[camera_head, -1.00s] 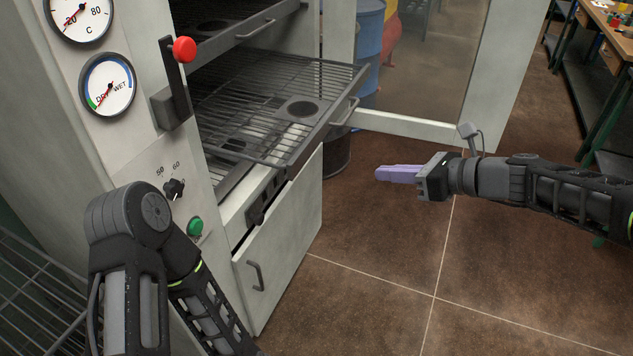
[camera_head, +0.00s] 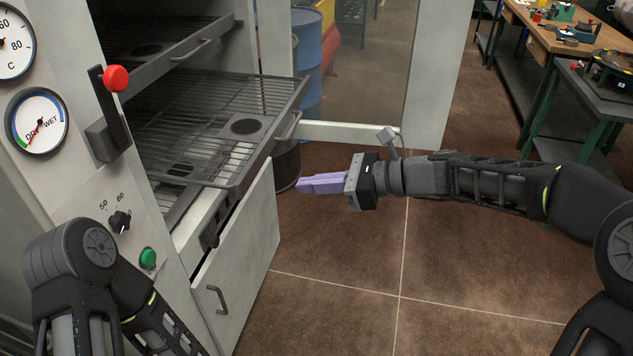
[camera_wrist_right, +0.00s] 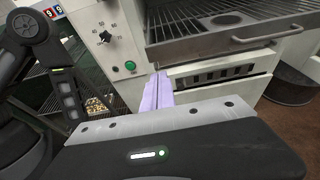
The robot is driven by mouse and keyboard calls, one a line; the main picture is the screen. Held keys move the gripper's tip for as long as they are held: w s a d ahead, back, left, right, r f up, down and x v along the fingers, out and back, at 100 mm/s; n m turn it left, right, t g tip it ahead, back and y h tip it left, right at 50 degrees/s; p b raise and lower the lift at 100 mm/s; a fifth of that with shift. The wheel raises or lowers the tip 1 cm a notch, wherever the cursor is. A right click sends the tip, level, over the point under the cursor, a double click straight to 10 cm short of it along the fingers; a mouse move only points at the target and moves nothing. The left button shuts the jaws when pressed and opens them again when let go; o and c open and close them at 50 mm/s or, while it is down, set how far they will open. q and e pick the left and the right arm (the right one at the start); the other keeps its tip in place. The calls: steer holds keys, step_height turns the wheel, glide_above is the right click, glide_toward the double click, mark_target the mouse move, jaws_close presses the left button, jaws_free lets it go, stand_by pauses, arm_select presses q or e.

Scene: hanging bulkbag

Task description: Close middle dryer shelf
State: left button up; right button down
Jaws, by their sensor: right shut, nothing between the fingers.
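The middle dryer shelf (camera_head: 215,135) is a dark wire rack with a round hole, pulled well out of the dryer. Its handle (camera_head: 287,126) is on the front edge; it also shows in the right wrist view (camera_wrist_right: 268,38). My right gripper (camera_head: 300,186) is shut and empty, its purple fingers pointing left. It is to the right of the shelf's front, lower in the picture and apart from it. In the right wrist view its fingers (camera_wrist_right: 157,88) point toward the dryer front. My left arm shows at the lower left, but its gripper is out of view.
An upper shelf (camera_head: 165,40) sits above. Below, a lower panel (camera_head: 240,255) with a handle is tilted outward. The dryer's glass door (camera_head: 365,70) stands open behind, near a blue barrel (camera_head: 308,55). Brown tiled floor (camera_head: 340,270) is clear at right.

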mark_target(246, 186)
arm_select(q)
steer(key=shift+r+p, duration=0.45)
arm_select(e)
steer(key=x, duration=0.7)
steer(key=r+x, duration=0.1)
steer(key=x, duration=0.2)
steer(key=shift+w+a, duration=0.1)
steer(key=shift+a, duration=0.3)
